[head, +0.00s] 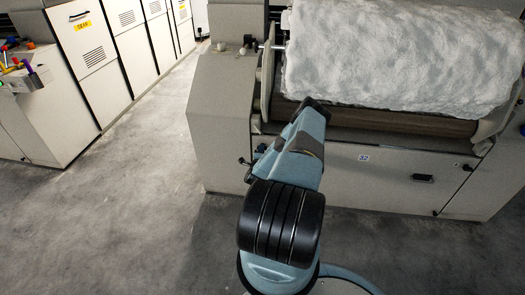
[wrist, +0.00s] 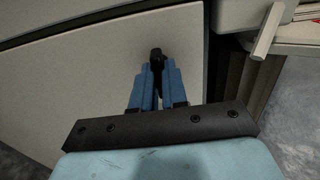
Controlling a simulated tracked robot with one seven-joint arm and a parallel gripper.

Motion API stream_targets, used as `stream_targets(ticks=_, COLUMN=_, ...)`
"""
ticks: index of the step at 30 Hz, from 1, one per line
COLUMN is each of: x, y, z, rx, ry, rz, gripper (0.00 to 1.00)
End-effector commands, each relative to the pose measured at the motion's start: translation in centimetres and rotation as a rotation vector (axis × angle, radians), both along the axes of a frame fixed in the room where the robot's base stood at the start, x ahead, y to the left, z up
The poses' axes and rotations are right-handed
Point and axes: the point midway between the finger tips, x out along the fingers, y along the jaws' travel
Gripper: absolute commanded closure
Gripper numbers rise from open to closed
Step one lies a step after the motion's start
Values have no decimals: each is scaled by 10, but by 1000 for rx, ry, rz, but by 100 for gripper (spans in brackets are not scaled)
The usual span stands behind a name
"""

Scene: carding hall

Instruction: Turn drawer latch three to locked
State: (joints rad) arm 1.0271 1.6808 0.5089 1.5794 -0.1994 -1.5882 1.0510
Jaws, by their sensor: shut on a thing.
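In the wrist view, my gripper (wrist: 157,78) has its two blue fingers closed around a small black latch knob (wrist: 156,53) on a pale panel (wrist: 90,70). Only the knob's top shows above the fingertips, so its turned position cannot be told. No number for this latch is visible. In the head view, my arm reaches toward the front of the carding machine (head: 225,115) and hides my gripper and the latch in it. Other small black latches show on the machine's lower front at right, one near the top (head: 467,167) and one lower (head: 437,212).
A white fibre roll (head: 400,55) lies on the machine above a panel labelled 32 (head: 363,157). Pale cabinets (head: 85,50) and a holder with coloured items (head: 22,82) stand at left. The floor (head: 130,190) between is clear. A pale bar (wrist: 268,30) juts near the fingers' right.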

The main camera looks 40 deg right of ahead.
Motion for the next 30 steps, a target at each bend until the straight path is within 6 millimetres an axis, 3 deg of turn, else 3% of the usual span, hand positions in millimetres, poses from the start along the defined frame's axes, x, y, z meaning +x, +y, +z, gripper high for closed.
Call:
stream_targets(ticks=11, x=-2, y=0, z=1, rx=-79, ry=87, rz=-11, gripper=100)
stream_targets(ticks=30, x=-2, y=2, z=0, rx=-455, ry=526, rz=-7, gripper=100)
